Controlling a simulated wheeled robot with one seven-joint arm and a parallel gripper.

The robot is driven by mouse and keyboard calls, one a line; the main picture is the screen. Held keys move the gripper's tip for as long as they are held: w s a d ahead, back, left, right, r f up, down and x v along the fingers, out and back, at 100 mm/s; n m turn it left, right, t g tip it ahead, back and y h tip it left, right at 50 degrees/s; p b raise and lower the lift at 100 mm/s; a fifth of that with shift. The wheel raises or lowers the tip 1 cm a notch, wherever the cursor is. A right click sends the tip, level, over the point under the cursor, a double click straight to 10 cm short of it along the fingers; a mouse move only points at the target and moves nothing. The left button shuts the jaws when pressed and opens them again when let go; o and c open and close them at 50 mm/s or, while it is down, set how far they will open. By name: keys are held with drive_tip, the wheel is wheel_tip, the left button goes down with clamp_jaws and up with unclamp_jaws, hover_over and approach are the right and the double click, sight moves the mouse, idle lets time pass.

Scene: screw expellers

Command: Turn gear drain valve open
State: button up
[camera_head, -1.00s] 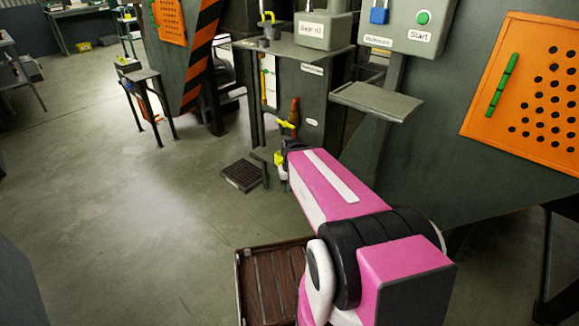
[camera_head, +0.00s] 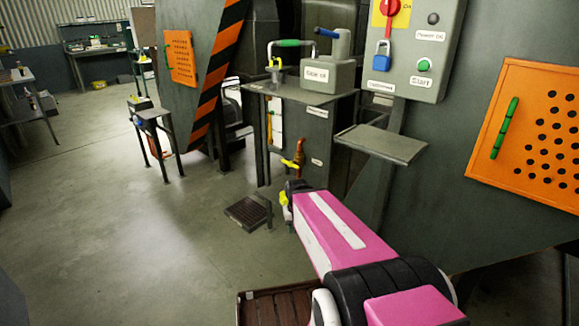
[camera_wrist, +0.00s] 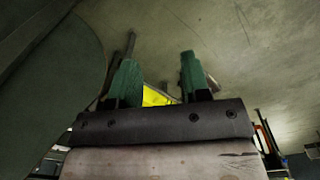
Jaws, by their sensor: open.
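A valve with a yellow handle (camera_head: 289,164) sits on a copper-coloured pipe (camera_head: 300,148) at the front of the grey gear oil cabinet (camera_head: 312,128). A second yellow piece (camera_head: 284,199) shows lower down, right at the end of my arm; I cannot tell if it is the drain valve's handle. In the wrist view, my gripper (camera_wrist: 155,82) is open, with its two green-tipped fingers apart. A yellow piece (camera_wrist: 155,97) shows between and beyond the fingers, partly hidden by the gripper body. Contact cannot be told. My arm hides the lower cabinet front.
A grey shelf (camera_head: 382,145) juts out above my arm on the right. A control box (camera_head: 437,85) and an orange perforated panel (camera_head: 535,140) are at the right.

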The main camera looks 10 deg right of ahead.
drive_tip(key=w+d+n+t+h, duration=0.1)
drive_tip(key=w+d+n+h, duration=0.1)
drive_tip(key=w+h, duration=0.5)
drive_tip(key=n+t+h, duration=0.5)
drive_tip(key=t, duration=0.3)
approach(290, 164)
drive_tip(key=w, duration=0.1)
drive_tip(key=x, duration=1)
drive_tip(key=shift+w+f, duration=0.2)
drive_tip(key=shift+f, duration=0.05)
clamp_jaws()
